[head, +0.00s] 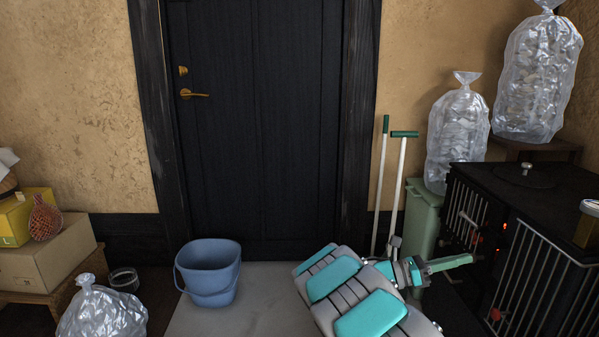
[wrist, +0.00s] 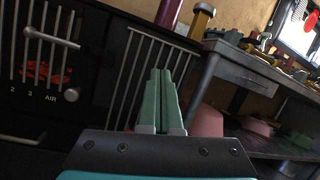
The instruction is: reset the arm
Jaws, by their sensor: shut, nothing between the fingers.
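My gripper (head: 470,260) is at the end of my grey and teal arm, low at the right in the head view. It points right, towards the front of the black stove (head: 463,209). In the wrist view, the two green fingers of my gripper (wrist: 160,75) lie side by side, shut and empty. Behind them is the barred front of the stove (wrist: 108,55). I cannot tell how wide the gap is between the fingertips and the stove.
A blue bucket (head: 208,272) stands before the dark door (head: 262,130). Boxes (head: 45,258) and a clear bag (head: 100,312) are at left. A green bin (head: 423,215) and long-handled tools (head: 396,185) stand behind my arm. The wrist view shows a grey table (wrist: 245,68) at right.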

